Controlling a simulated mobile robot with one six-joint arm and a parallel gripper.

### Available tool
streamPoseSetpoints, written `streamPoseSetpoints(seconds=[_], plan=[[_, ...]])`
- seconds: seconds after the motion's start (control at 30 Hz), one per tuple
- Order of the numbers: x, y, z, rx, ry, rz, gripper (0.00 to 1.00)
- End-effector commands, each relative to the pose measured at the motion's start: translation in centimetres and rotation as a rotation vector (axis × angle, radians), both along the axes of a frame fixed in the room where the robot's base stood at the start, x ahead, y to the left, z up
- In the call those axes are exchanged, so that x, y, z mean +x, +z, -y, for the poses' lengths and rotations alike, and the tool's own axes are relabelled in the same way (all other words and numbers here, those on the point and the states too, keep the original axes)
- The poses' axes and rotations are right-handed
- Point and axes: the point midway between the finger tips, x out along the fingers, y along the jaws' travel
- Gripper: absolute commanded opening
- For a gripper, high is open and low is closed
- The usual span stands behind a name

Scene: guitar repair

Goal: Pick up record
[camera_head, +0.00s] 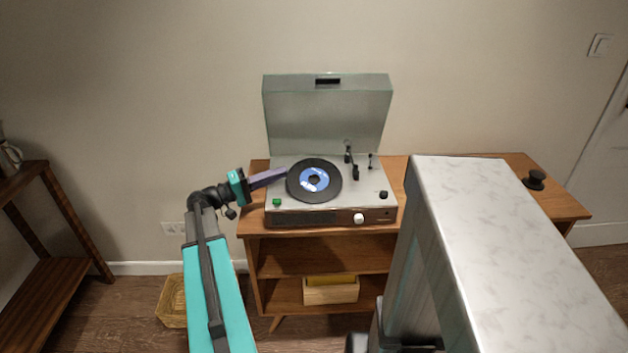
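A black record (326,194) with a blue and white label lies flat on the turntable (290,217), which has its grey lid (328,115) raised. The record player stands on a wooden cabinet. My gripper (281,174) is at the left edge of the player, its purple fingers pointing right toward the record. The fingertips are close to the record's left rim; I cannot tell whether they touch it. The fingers overlap in this view, so the gap between them is not visible. The tonearm (352,165) is to the right of the record.
The wooden cabinet (470,176) has a black knob-like object (535,180) on its right end and a small wooden box (331,293) on its lower shelf. A wicker basket (172,302) sits on the floor at left. A dark wooden shelf (45,285) stands at far left.

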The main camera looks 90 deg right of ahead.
Motion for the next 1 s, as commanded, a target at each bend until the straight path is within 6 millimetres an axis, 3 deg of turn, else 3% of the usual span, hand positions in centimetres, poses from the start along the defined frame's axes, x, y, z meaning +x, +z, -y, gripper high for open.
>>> streamPoseSetpoints(seconds=[0.4, 1.0], plan=[[-3.8, 0.4, 2.1, 0.000, -0.002, 0.001, 0.07], [-3.9, 0.4, 2.2, 0.000, 0.000, 0.000, 0.05]])
